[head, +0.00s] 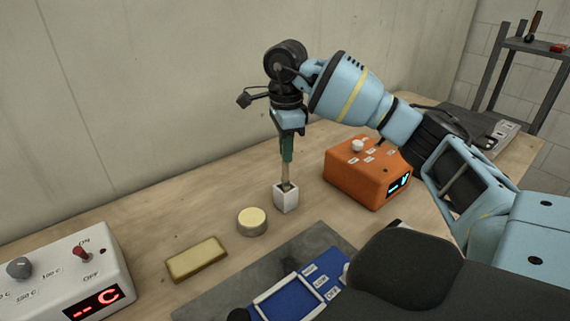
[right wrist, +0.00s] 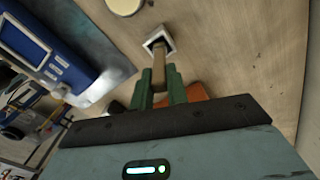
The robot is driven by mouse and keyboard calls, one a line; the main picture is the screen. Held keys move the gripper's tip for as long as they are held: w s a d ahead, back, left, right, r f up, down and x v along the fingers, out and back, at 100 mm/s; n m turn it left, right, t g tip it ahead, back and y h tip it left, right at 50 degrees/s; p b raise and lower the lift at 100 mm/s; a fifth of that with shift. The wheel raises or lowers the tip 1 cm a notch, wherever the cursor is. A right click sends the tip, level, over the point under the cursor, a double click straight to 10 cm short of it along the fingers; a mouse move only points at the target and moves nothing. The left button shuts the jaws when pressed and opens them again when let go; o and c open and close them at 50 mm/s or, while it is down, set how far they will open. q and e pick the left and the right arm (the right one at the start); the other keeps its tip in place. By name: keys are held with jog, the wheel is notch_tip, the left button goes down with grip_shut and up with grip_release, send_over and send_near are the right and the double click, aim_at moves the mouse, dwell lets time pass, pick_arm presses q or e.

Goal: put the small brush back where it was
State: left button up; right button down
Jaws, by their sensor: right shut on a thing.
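The small brush (head: 286,178) is upright, with its lower end at the mouth of a small white square holder (head: 286,200) on the wooden bench. My right gripper (head: 287,158) points straight down above the holder and is shut on the brush's handle. In the right wrist view, the green fingers (right wrist: 163,90) close on the brown handle (right wrist: 159,65), which runs into the dark opening of the holder (right wrist: 165,38). How deep the brush sits is hidden. My left gripper is not in view.
An orange control box (head: 365,180) stands right of the holder. A round tin (head: 251,222) and a yellow sponge-like block (head: 197,260) lie to its left. A white control box (head: 75,275) is at far left, a blue device (head: 300,290) on a grey mat in front.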

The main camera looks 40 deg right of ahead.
jog(key=shift+f, duration=1.95)
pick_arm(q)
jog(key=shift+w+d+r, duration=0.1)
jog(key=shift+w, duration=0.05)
pick_arm(e)
jog(key=shift+f, duration=0.15)
jog(key=c, duration=1.4)
grip_release()
notch_tip(320, 180, up, 7)
jog(key=shift+f, duration=0.1)
notch_tip(320, 180, up, 6)
jog(key=p, duration=0.2)
send_over(286, 182)
jog(key=shift+w+d+f, duration=0.2)
jog(key=shift+w+d, duration=0.05)
jog(key=shift+w, duration=0.05)
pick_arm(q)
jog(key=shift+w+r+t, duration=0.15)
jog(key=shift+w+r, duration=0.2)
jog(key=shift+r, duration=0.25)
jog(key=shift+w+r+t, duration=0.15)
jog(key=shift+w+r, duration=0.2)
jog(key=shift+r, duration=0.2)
